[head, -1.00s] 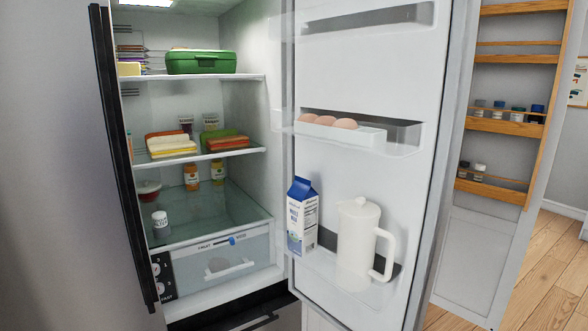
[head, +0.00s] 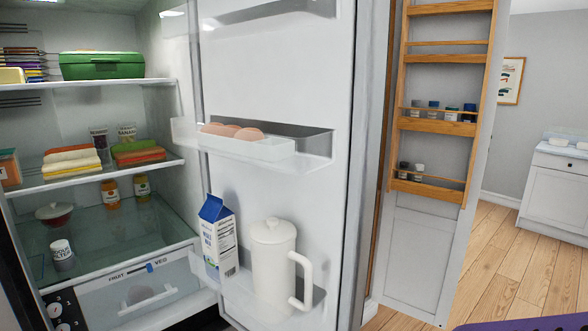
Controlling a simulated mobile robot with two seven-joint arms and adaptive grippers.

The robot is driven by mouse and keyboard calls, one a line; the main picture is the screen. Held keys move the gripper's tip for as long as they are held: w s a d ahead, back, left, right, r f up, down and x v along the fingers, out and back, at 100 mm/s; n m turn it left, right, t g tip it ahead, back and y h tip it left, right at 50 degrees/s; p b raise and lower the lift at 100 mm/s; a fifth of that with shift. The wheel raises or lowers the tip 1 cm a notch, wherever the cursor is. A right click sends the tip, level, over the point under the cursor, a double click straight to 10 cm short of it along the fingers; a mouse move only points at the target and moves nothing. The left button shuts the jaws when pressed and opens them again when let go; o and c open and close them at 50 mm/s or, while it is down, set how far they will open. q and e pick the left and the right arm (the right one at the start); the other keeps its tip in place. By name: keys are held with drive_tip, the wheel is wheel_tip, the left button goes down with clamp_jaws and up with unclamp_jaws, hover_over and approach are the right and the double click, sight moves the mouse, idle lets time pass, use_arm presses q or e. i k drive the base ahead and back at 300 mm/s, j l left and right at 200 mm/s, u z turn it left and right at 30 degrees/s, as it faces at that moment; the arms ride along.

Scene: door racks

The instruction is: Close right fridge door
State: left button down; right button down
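The right fridge door (head: 290,185) stands wide open in the middle of the head view, its inner side facing me. Its shelves hold eggs (head: 233,131), a blue and white milk carton (head: 219,237) and a white pitcher (head: 273,262). The fridge interior (head: 110,215) is open to the left, with food on its shelves. Neither gripper shows in this view. The door's outer side and any handle on it are hidden.
A pantry door with wooden spice racks (head: 436,126) stands open just right of the fridge door. Wooden floor (head: 505,255) is clear beyond it. A white cabinet (head: 557,190) stands at the far right. A purple surface (head: 535,325) shows at the bottom right edge.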

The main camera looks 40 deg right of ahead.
sight(312, 75)
drive_tip(key=l+u, duration=0.15)
drive_tip(key=l, duration=0.35)
drive_tip(key=l+u, duration=0.1)
drive_tip(key=l, duration=0.4)
drive_tip(key=l+u, duration=0.15)
drive_tip(key=l, duration=0.35)
drive_tip(key=k+l+u, duration=0.15)
drive_tip(key=l, duration=0.35)
drive_tip(key=l+u, duration=0.1)
drive_tip(key=l, duration=0.4)
drive_tip(key=k+l+u, duration=0.15)
drive_tip(key=l, duration=0.3)
drive_tip(key=k+l+u, duration=0.1)
drive_tip(key=l, duration=0.4)
